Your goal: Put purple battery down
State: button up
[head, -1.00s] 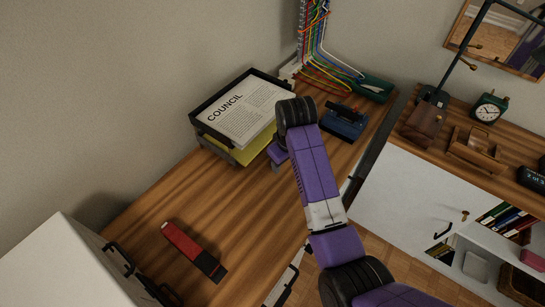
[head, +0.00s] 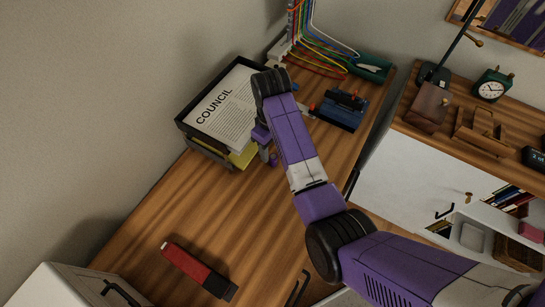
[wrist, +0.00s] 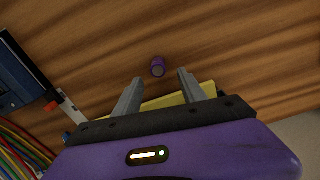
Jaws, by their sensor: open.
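The purple battery (wrist: 157,68) is on the wooden desk, its round end facing the wrist camera; it looks upright. In the head view it is a small purple shape (head: 273,160) beside my gripper, near the paper tray's front corner. My gripper (wrist: 160,78) is open, its two grey fingers apart with nothing between them. In the wrist view the battery appears just past the fingertips, apart from both. In the head view my gripper (head: 266,152) is partly hidden behind my wrist.
A black paper tray (head: 190,130) with a COUNCIL sheet and yellow paper stands close behind my gripper. A blue device (head: 340,113) and coloured cables (head: 318,62) are at the back. A red-and-black object (head: 198,270) lies in front. The desk between is clear.

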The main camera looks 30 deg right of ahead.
aim_at(273, 156)
jog(key=shift+s+d+f, duration=0.15)
jog(key=shift+f, duration=2.2)
grip_shut()
